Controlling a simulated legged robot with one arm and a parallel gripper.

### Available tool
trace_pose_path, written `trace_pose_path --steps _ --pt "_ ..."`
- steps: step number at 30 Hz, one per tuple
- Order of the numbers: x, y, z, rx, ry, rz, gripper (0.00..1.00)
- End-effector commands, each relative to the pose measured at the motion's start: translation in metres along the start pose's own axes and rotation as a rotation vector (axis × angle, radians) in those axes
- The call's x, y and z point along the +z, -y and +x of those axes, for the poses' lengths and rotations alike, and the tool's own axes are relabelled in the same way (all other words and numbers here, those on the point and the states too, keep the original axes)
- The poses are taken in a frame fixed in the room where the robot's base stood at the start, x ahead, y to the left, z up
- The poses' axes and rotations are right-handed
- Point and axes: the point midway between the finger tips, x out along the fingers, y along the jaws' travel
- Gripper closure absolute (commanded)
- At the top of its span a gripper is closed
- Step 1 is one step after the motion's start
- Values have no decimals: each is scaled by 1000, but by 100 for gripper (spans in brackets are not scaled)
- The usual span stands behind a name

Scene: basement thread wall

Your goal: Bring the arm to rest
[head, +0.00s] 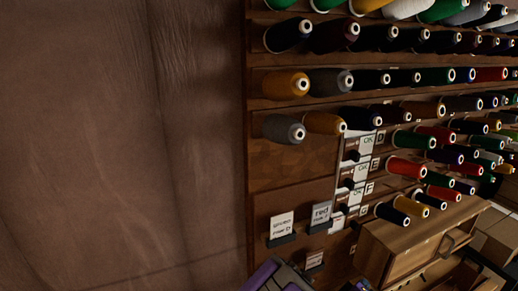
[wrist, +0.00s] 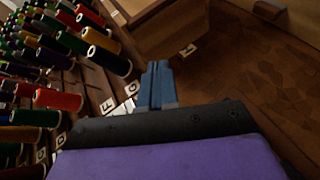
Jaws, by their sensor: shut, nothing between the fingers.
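My gripper shows in the wrist view (wrist: 157,72), its blue-grey fingers together and empty, with a dark and purple body behind them. In the head view only a purple and dark part of my arm shows at the bottom edge; the fingertips cannot be made out there.
A wooden wall rack (head: 293,158) holds many colored thread spools on its right. White label cards (head: 281,225) stand low on it. A wooden cabinet (head: 417,245) is at the lower right.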

Motion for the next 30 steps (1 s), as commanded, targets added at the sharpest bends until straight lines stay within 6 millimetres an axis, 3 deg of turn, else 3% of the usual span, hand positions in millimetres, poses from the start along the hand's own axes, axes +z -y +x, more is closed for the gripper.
trace_pose_path --steps 8,14,20,30 --pt "20 29 -29 -231 197 253 100" --pt "27 52 -71 -414 319 394 100" --pt "31 72 -127 -599 426 489 100" --pt "53 93 -239 -882 590 526 100"
